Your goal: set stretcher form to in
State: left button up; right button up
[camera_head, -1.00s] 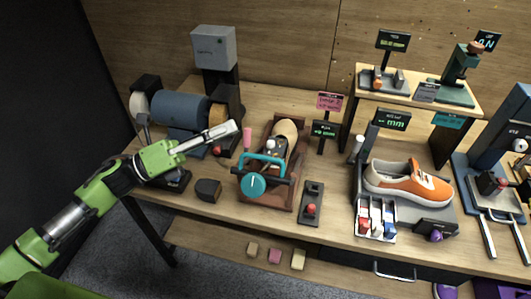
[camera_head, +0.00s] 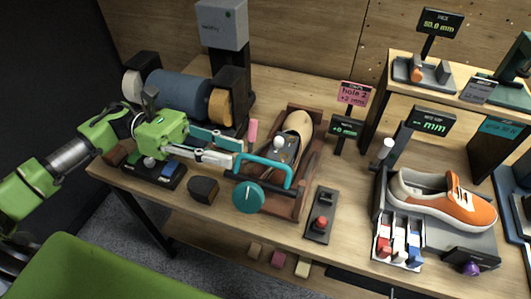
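The shoe stretcher (camera_head: 292,206) stands mid-bench, a brown wooden frame with a tan foot-shaped form (camera_head: 300,124) in it. A grey-and-white knob (camera_head: 279,143) stands over the form. Nothing shows between the fingers. My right gripper is not in view.
A pink sign (camera_head: 354,96) reads "hole 2" above a small display (camera_head: 346,127). A pink peg (camera_head: 253,133) stands beside the stretcher. A dark block (camera_head: 203,189) and a red-button box (camera_head: 320,216) flank it. An orange sneaker (camera_head: 447,201) sits at right.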

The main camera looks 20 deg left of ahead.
aim_at(246, 156)
pick_arm(q)
jog(key=d+p, duration=0.2)
jog(key=d, duration=0.5)
jog(key=shift+d+r+p, duration=0.1)
jog(key=shift+d+p, duration=0.15)
jog(key=shift+p, duration=0.15)
jog(key=shift+d, duration=0.4)
grip_shut()
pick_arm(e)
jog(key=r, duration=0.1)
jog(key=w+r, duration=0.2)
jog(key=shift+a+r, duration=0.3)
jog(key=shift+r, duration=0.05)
